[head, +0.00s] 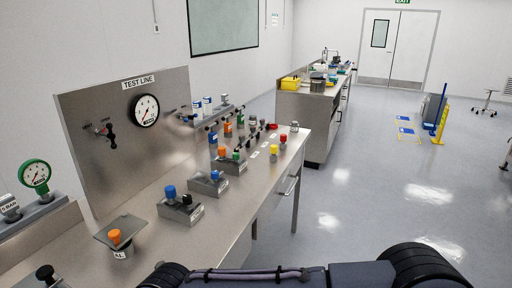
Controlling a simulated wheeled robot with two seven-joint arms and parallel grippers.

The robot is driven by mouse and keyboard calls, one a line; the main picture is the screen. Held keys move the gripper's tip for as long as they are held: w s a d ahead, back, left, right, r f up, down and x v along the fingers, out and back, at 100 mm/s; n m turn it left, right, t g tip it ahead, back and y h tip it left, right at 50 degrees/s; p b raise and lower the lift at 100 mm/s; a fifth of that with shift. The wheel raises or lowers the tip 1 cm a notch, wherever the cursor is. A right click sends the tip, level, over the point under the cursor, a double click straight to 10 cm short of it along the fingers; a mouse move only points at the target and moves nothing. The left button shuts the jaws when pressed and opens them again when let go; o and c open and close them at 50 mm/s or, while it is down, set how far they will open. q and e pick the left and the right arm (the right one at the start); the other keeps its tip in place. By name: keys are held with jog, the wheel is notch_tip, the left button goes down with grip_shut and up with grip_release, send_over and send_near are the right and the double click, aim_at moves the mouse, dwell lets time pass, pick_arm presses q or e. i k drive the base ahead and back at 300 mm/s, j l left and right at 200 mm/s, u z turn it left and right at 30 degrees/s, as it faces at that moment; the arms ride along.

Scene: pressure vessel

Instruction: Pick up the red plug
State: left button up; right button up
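A small red-topped piece (283,139), which looks like the red plug, stands upright on the steel bench near its right edge. A similar yellow-topped piece (274,150) stands just in front of it and to its left. A flatter red item (272,126) lies farther back on the bench; it is too small to tell what it is. Neither of my grippers is in view. Dark links and a cable of my own arm cross the bottom of the head view, well short of the red piece, and nothing holds it.
The steel bench (170,246) carries blocks with blue, orange and black knobs, and a TEST LINE panel (175,100) with a gauge. A green gauge (35,174) stands at the left. A second bench (305,105) is behind.

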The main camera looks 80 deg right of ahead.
aim_at(283, 137)
jog(key=z, duration=2.95)
